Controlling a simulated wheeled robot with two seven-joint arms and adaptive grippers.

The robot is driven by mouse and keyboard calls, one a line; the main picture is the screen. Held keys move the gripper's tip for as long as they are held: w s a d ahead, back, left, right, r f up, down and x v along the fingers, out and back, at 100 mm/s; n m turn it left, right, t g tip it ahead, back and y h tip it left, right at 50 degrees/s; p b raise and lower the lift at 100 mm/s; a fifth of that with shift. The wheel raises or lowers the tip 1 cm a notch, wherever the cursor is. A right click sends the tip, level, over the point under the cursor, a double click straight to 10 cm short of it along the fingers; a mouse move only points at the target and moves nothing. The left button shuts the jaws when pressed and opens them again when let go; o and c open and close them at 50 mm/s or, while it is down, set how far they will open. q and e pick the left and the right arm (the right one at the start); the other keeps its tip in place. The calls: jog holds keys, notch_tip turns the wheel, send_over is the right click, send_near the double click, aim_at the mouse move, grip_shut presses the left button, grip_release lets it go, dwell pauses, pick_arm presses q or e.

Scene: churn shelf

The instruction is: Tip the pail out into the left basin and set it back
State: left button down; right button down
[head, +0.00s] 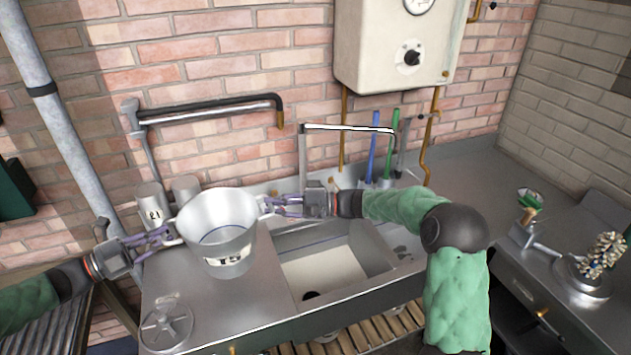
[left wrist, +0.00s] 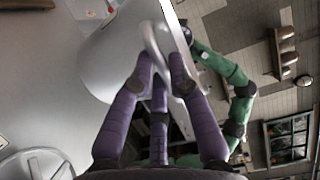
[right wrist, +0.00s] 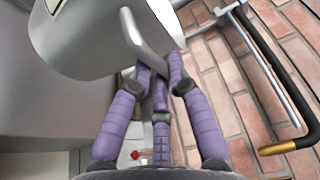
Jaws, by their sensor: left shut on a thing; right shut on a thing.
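The grey metal pail (head: 218,218) is upright over the counter, left of the visible basin (head: 378,262). A dark-marked white label shows low on its front, and a thin bluish line runs round its inside. I cannot tell whether its base touches the counter. My left gripper (head: 170,238) is shut on the pail's left side handle, seen close in the left wrist view (left wrist: 160,62). My right gripper (head: 268,206) is shut on the opposite handle, seen close in the right wrist view (right wrist: 152,62). Only one basin shows clearly, with a dark drain hole.
A swing tap (head: 345,128) stands behind the basin, and a dark-handled pipe (head: 210,108) runs along the wall. Metal canisters (head: 151,200) stand behind the pail. A spoked wheel (head: 166,325) lies at front left. Blue (head: 374,148) and green brushes stand at the back.

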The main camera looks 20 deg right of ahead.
pick_arm(q)
jog(key=shift+d, duration=0.15)
pick_arm(e)
jog(key=shift+d, duration=0.1)
